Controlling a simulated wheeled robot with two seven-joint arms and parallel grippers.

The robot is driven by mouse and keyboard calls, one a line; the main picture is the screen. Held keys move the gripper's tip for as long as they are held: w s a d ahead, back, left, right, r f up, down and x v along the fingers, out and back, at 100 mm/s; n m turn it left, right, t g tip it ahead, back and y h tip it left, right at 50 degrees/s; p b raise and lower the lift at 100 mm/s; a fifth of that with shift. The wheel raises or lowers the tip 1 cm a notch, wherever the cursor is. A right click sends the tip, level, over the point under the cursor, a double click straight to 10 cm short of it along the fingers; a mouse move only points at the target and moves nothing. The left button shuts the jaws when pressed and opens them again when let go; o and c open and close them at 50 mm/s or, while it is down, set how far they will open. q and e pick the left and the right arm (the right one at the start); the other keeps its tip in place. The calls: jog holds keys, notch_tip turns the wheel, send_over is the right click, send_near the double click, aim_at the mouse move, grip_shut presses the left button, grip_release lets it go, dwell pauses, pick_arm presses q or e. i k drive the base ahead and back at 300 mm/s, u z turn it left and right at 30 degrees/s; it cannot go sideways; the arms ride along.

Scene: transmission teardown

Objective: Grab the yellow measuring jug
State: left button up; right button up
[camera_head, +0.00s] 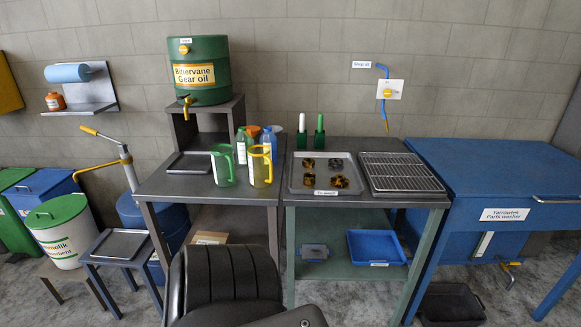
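The yellow measuring jug (261,167) stands upright near the front right corner of the dark left table (165,185). It is see-through, with a yellow rim and handle. A similar green jug (222,165) stands just left of it, and a few bottles are close behind. Neither of my grippers is in view, so I cannot see their state. No gripper is near the jug.
Behind the jug are a blue bottle (270,139) and a green drum of gear oil (200,72) on a stand. To the right, a tray (294,176) holds several dirty parts beside a wire rack (402,172). An empty tray (189,163) lies left of the jugs.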

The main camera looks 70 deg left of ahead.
aim_at(260, 161)
jog(key=u, duration=0.15)
jog(key=i, duration=0.9)
jog(key=u, duration=1.25)
jog(key=i, duration=0.8)
jog(key=u, duration=0.8)
